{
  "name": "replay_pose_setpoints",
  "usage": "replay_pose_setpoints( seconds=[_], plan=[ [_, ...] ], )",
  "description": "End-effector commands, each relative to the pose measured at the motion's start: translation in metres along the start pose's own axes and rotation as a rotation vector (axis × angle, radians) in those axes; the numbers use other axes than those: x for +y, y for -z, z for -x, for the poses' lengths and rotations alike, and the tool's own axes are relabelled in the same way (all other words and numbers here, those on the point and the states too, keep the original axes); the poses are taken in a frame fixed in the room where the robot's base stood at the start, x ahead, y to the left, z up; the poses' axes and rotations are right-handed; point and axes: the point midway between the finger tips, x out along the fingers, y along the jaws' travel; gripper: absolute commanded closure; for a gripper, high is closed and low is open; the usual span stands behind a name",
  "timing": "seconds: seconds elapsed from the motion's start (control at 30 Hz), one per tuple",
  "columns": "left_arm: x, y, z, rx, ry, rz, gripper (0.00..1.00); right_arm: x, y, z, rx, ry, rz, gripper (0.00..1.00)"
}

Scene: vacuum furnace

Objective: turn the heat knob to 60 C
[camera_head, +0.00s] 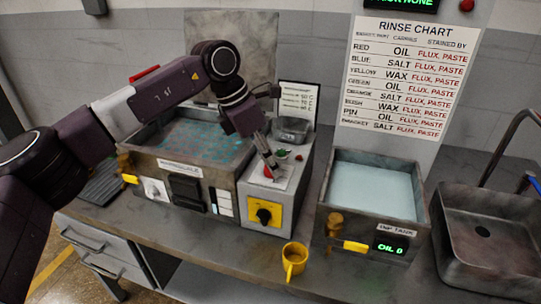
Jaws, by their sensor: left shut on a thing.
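My left gripper (270,164) reaches down from above onto the top of the grey control box (265,186). It is shut on a small red knob (268,174), which sits on a pale dial plate (280,178). The fingers hide part of the knob, and the scale marks are too small to read. I cannot tell which setting it points to. A black knob on a yellow plate (264,214) is on the box's front face. My right gripper is not in view.
Left of the box is a bath of bluish liquid (205,138). A dip tank (372,187) reading "OIL 0" stands right, then a sink (490,235). A yellow mug (294,259) is near the front edge. Small red and green parts lie behind the dial.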

Motion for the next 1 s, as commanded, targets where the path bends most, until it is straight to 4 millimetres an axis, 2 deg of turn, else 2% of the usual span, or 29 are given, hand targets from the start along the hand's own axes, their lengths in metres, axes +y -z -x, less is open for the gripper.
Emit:
replay_pose_setpoints(
  seconds=[0.1, 0.43, 1.0],
  plan=[
    [0.001, -0.002, 0.004, 0.003, 0.030, -0.073, 0.98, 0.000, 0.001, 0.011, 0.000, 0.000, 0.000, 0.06],
    [0.002, -0.001, 0.003, 0.013, 0.085, -0.214, 0.98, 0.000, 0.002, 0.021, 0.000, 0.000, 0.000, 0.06],
    [0.003, -0.001, 0.002, 0.014, 0.096, -0.247, 0.98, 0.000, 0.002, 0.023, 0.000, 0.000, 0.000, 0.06]
  ],
)
